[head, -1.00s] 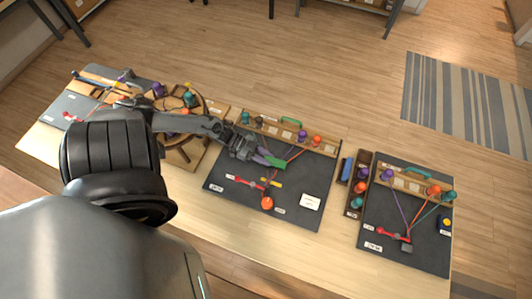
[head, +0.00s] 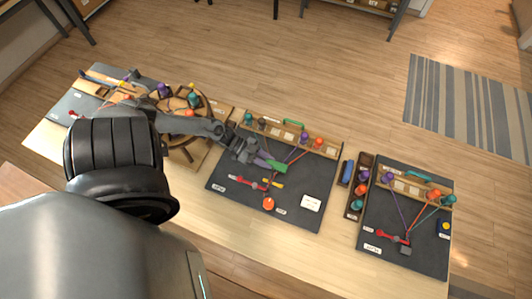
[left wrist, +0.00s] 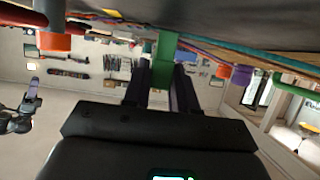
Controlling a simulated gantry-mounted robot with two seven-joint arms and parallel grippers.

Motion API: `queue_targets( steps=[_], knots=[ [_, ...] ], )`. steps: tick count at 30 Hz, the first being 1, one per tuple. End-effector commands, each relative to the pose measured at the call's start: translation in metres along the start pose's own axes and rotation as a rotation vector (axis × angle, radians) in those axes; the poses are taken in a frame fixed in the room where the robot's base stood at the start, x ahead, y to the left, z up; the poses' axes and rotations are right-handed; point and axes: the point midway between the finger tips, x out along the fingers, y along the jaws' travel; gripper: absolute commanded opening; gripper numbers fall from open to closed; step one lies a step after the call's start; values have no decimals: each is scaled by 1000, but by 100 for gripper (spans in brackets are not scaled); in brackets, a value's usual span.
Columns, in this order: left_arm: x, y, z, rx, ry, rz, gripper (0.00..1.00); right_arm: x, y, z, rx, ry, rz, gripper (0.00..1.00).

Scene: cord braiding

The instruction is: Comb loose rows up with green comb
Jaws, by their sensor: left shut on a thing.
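My left gripper (head: 264,160) is shut on the green comb (head: 277,166), over the middle dark mat (head: 228,184). In the left wrist view the comb (left wrist: 163,62) stands upright between the dark fingers (left wrist: 160,92). The comb is close to the cords (head: 296,156) that run down from the pegged wooden rail (head: 328,150). I cannot tell whether its teeth touch them. A red clip (head: 251,184) and an orange weight (head: 268,204) lie below the comb. What seems to be my right gripper (left wrist: 33,92) shows small in the left wrist view.
A mat at the right (head: 380,220) holds another corded rail. A dark bobbin rack (head: 352,208) stands between the mats. A round wooden braiding stand (head: 176,158) is at the left, partly behind my arm. A white card (head: 311,204) lies on the middle mat.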

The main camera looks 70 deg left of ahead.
Motion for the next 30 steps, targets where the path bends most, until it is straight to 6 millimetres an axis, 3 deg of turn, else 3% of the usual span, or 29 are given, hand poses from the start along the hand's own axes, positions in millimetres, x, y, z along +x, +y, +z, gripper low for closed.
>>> queue_targets(
  steps=[21,30],
  knots=[
    [-29,-8,-69,0,0,0,0,-68,3,-22,-4,0,3,43],
    [-32,-9,-77,0,0,0,0,-75,4,-24,-5,0,4,43]
  ],
)
